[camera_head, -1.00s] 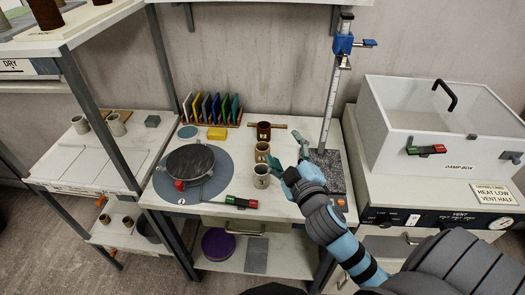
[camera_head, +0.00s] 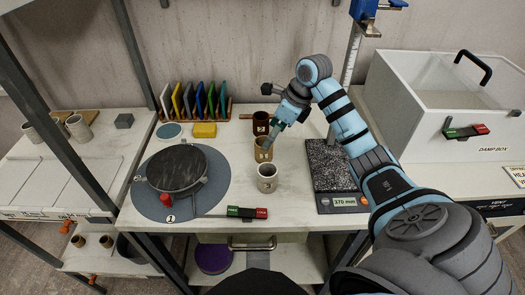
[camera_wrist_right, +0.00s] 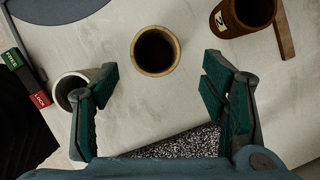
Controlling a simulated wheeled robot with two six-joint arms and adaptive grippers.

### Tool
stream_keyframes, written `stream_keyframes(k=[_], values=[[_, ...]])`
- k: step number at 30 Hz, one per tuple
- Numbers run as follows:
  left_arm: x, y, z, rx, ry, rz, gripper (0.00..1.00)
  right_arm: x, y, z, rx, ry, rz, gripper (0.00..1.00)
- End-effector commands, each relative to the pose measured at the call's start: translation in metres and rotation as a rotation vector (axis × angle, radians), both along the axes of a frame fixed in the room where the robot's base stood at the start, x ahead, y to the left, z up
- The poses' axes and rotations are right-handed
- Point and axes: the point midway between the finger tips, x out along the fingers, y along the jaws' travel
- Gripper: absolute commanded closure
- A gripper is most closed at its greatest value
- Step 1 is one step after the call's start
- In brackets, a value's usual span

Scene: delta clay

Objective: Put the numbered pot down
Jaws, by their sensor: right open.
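Three pots stand in a row on the pale bench: a dark brown pot with a side handle (camera_head: 261,119) at the back, a tan numbered pot (camera_head: 263,154) in the middle and a grey-white pot (camera_head: 267,184) in front. My right gripper (camera_head: 277,132) is open and empty beside the tan pot, partly covering its rim. In the right wrist view the open fingers (camera_wrist_right: 162,95) are apart from the tan pot (camera_wrist_right: 156,68), which lies ahead between them. The grey-white pot (camera_wrist_right: 72,92) is partly behind one finger. The brown pot (camera_wrist_right: 238,16) is at the upper right.
A round turntable (camera_head: 177,168) on a grey disc is left of the pots. Coloured cards (camera_head: 200,100) stand behind. A damp box (camera_head: 450,95) is at far right.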

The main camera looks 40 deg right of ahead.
Motion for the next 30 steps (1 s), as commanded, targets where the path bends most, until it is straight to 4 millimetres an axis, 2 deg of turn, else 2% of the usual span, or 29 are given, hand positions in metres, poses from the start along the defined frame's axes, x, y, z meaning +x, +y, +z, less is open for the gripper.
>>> stream_keyframes(k=[10, 17, 20, 27, 30], values=[[0.016, 0.000, 0.000, -0.001, -0.027, -0.001, 0.38, 0.018, 0.020, -0.051, 0.003, 0.000, 0.004, 0.33], [0.013, -0.001, 0.000, -0.001, -0.022, -0.001, 0.38, 0.020, 0.020, -0.055, 0.001, -0.003, 0.005, 0.33], [0.012, -0.001, 0.000, -0.001, -0.021, -0.001, 0.38, 0.020, 0.020, -0.055, 0.001, -0.003, 0.004, 0.46], [0.011, -0.001, 0.000, -0.002, -0.019, -0.001, 0.38, 0.020, 0.020, -0.055, 0.001, -0.003, 0.004, 0.85], [0.011, -0.001, 0.000, -0.002, -0.018, 0.000, 0.38, 0.020, 0.020, -0.055, 0.001, -0.003, 0.004, 0.87]])
